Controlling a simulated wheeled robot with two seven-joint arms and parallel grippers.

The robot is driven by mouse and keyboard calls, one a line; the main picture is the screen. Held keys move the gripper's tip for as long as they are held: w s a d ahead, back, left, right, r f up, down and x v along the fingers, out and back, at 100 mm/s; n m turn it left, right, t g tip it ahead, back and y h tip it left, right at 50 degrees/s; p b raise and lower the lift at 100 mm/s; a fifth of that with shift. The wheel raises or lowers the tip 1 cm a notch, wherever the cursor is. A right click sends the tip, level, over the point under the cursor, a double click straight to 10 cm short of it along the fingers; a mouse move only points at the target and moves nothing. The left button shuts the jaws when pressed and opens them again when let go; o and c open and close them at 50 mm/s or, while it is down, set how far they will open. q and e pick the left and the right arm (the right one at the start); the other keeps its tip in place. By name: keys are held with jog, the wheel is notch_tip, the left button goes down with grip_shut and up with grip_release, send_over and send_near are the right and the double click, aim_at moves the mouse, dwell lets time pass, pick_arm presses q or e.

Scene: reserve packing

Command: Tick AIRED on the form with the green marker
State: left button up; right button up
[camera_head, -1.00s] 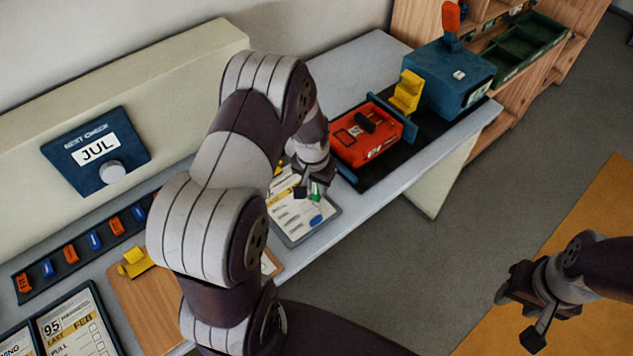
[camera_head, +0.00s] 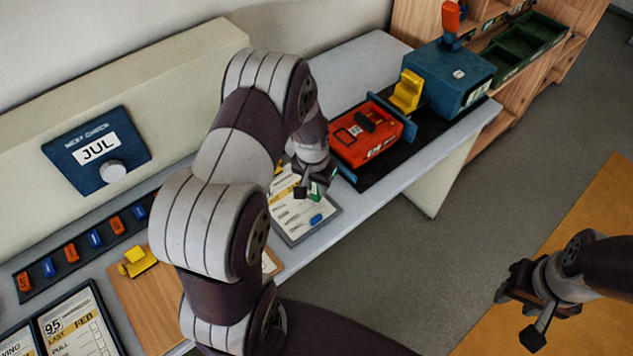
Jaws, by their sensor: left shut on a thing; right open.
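The form (camera_head: 291,228) lies on a dark clipboard-like board on the bench, partly hidden by my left arm. My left gripper (camera_head: 308,193) is over the form's upper part, shut on the green marker (camera_head: 316,190). Only a small green piece of the marker shows, so I cannot tell whether its tip touches the paper. The AIRED box cannot be read at this size. A blue piece (camera_head: 317,219) lies on the form's lower right. My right gripper (camera_head: 522,315) is open and empty, off the bench at the right above the floor.
A red case (camera_head: 368,138) and a blue machine with a red-topped lever (camera_head: 452,80) stand on a black mat right of the form. A JUL dial panel (camera_head: 97,150), a strip of coloured tags (camera_head: 95,239) and a yellow piece on a wooden board (camera_head: 136,261) are left.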

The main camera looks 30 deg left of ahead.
pick_arm(q)
jog(key=shift+f+b, duration=0.3)
jog(key=shift+f, duration=0.15)
dwell(0.6)
dwell(0.5)
notch_tip(320, 180, up, 7)
jog(key=p, duration=0.6)
jog(key=shift+r, duration=0.1)
jog(key=shift+d, duration=0.1)
